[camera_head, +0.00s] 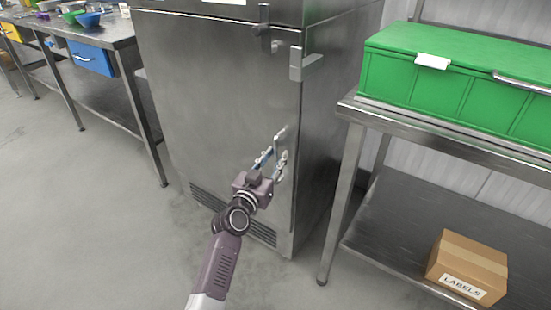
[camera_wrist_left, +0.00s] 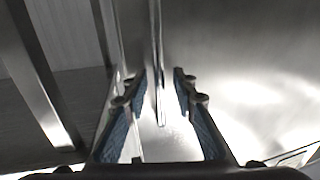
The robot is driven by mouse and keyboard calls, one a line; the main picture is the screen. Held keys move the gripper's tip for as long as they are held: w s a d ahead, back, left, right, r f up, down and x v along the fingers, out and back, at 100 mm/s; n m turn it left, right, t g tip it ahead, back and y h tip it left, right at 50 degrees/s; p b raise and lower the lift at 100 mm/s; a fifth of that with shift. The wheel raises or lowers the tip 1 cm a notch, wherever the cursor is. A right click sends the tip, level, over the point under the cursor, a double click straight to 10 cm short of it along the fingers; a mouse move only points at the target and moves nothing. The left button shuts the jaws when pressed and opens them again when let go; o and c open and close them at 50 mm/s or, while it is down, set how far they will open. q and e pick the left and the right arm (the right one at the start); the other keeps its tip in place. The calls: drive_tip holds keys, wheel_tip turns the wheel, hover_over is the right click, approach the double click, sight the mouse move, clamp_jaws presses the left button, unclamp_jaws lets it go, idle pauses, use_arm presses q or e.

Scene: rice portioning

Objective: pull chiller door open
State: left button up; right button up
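The chiller is a tall grey steel cabinet, and its door (camera_head: 215,100) looks shut. A vertical metal handle (camera_head: 279,140) stands on the door's right side, partly hidden by my gripper. My left gripper (camera_head: 272,162) is at the lower part of this handle, with its arm coming up from the bottom of the head view. In the left wrist view the blue-padded fingers of the left gripper (camera_wrist_left: 160,78) are apart. The handle bar (camera_wrist_left: 157,45) runs between them, with a visible gap to the right finger. My right gripper is not in view.
A steel table (camera_head: 450,145) with a green crate (camera_head: 440,95) stands right of the chiller. A cardboard box (camera_head: 468,266) marked LABELS sits on its lower shelf. A steel bench with a blue drawer (camera_head: 90,57) stands at the left. The floor (camera_head: 95,220) before the door is clear.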

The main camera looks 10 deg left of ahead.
use_arm(q)
drive_tip(key=shift+w, duration=0.15)
drive_tip(key=shift+c, duration=0.5)
clamp_jaws()
